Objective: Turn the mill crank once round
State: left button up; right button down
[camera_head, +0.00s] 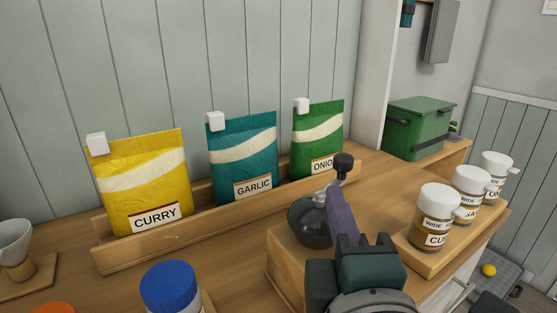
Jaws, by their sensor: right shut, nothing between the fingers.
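The mill has a wooden box body (288,262) and a dark rounded top (308,222) at the centre right of the counter. Its crank ends in a black knob (345,163) above and to the right of the dome; most of the crank arm is hidden by my gripper. My right gripper (334,191) reaches in from the bottom, with its purple fingers shut and empty. The fingertips are in front of the dome, just below the knob; I cannot tell whether they touch the crank. My left gripper is out of view.
Curry (155,180), garlic (243,158) and onion (318,140) pouches stand in a wooden rack (150,248) behind. White-lidded jars (437,215) stand on a wooden stand at right. A blue-lidded container (168,287) is in front; a white cone (14,240) is at left.

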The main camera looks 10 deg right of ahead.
jog(key=x, duration=0.9)
jog(key=shift+w+d+p, duration=0.1)
jog(key=shift+p, duration=0.25)
